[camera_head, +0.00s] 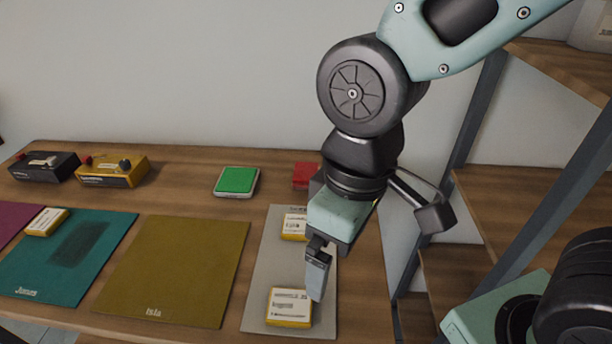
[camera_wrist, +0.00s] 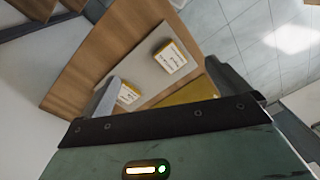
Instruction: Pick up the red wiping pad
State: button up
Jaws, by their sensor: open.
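The red pad (camera_head: 304,174) lies near the back of the wooden table in the head view, partly hidden behind my arm. It does not show in the wrist view. My gripper (camera_head: 318,270) points down over the grey mat (camera_head: 262,270), in front of the red pad and apart from it. In the wrist view my gripper (camera_wrist: 168,85) is open, its two fingers spread wide with nothing held between them.
Two yellow-and-white boxes (camera_head: 289,307) (camera_head: 294,226) lie on the grey mat. A green pad in a pale tray (camera_head: 237,181) is left of the red pad. Olive (camera_head: 172,270) and teal (camera_head: 67,258) mats lie further left.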

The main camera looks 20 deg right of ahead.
jog(key=w+a+r+n+b, duration=0.1)
jog(key=w+a+n+b, duration=0.1)
jog(key=w, duration=1.4)
jog(key=n+b, duration=0.2)
jog(key=n, duration=0.1)
send_over(306, 171)
jog(key=f, duration=0.1)
jog(key=shift+n+h, duration=0.3)
jog(key=shift+h, duration=0.1)
jog(key=f+p, duration=0.1)
jog(key=f, duration=0.3)
jog(key=f+p, duration=0.1)
jog(key=f, duration=0.2)
jog(key=f+p, duration=0.1)
jog(key=f, duration=0.3)
jog(key=shift+w+d+f, duration=0.3)
jog(key=shift+w, duration=0.1)
jog(key=shift+s+a+f+p, duration=0.15)
jog(key=shift+f+p, duration=0.5)
jog(key=shift+f, duration=0.8)
jog(key=shift+s+a+f+p, duration=0.15)
jog(key=shift+f+p, duration=0.5)
jog(key=shift+f, duration=0.8)
jog(key=c, duration=1.1)
jog(key=shift+r, duration=0.1)
notch_tip(306, 171, up, 10)
jog(key=b, duration=0.3)
